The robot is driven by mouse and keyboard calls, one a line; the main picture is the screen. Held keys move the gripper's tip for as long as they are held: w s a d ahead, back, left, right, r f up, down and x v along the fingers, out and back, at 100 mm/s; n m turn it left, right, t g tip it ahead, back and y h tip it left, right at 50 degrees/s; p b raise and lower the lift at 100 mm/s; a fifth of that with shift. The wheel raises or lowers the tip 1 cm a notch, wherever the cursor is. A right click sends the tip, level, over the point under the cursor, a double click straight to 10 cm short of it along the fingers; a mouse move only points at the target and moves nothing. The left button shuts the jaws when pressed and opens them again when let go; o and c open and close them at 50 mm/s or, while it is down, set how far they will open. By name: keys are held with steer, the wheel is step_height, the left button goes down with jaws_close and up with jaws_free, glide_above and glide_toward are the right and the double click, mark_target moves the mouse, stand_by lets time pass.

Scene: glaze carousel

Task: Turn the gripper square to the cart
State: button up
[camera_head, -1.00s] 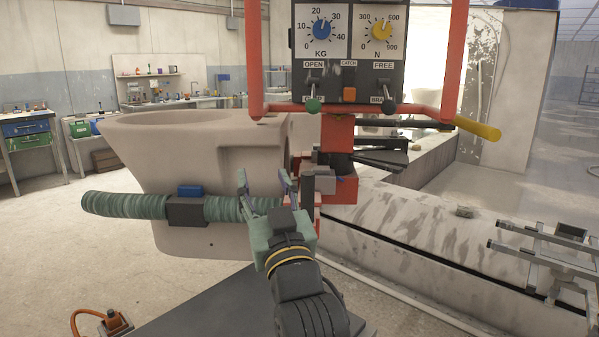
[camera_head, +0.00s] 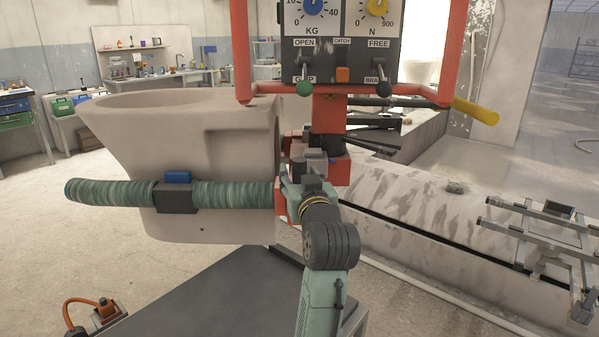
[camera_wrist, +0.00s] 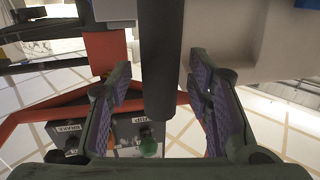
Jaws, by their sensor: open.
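My gripper (camera_head: 298,192) is at the lower end of the red lifting column, right of the white ceramic bowl (camera_head: 185,130). Its fingers are mostly hidden there. In the wrist view my gripper (camera_wrist: 158,75) is open, its purple-padded fingers on either side of a dark upright bar (camera_wrist: 160,60). I cannot tell whether the bar lies between the pads or beyond them. No thing is clearly a cart; a grey metal frame with rails (camera_head: 535,228) stands at the right and may be it.
A control panel (camera_head: 342,45) with dials and levers sits inside a red handle frame (camera_head: 243,55). A pale stained ledge (camera_head: 440,225) runs to the right.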

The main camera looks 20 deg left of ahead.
steer(key=shift+w+a, duration=0.15)
steer(key=shift+w, duration=0.15)
steer(key=shift+c, duration=0.3)
jaws_close()
stand_by(0.5)
